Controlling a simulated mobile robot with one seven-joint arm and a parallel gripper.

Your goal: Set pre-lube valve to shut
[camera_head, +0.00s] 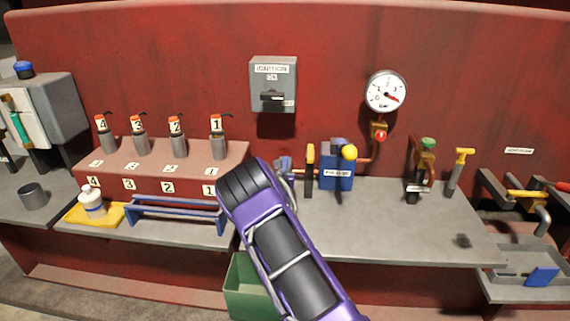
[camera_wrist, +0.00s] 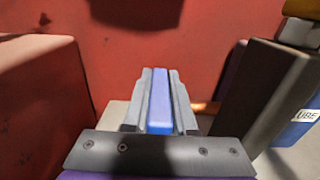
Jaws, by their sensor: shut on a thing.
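The blue pre-lube unit (camera_head: 337,180), with a label on its front, stands on the grey bench right of my gripper. Part of it also shows at the right edge of the wrist view (camera_wrist: 300,125). My gripper (camera_head: 287,178) is just left of a dark upright post with a yellow top (camera_head: 309,170). In the wrist view my gripper (camera_wrist: 157,100) is shut on a narrow blue handle (camera_wrist: 158,105), which lies between the two grey fingers. Its blue end (camera_head: 284,163) shows beside my gripper in the head view. The valve body under it is hidden, so its setting cannot be read.
A dark block (camera_wrist: 262,92) stands close right of the fingers. A pressure gauge (camera_head: 386,92) and ignition box (camera_head: 273,84) are on the red wall. Numbered injectors (camera_head: 179,145) stand left, with a blue rack (camera_head: 175,213) before them.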

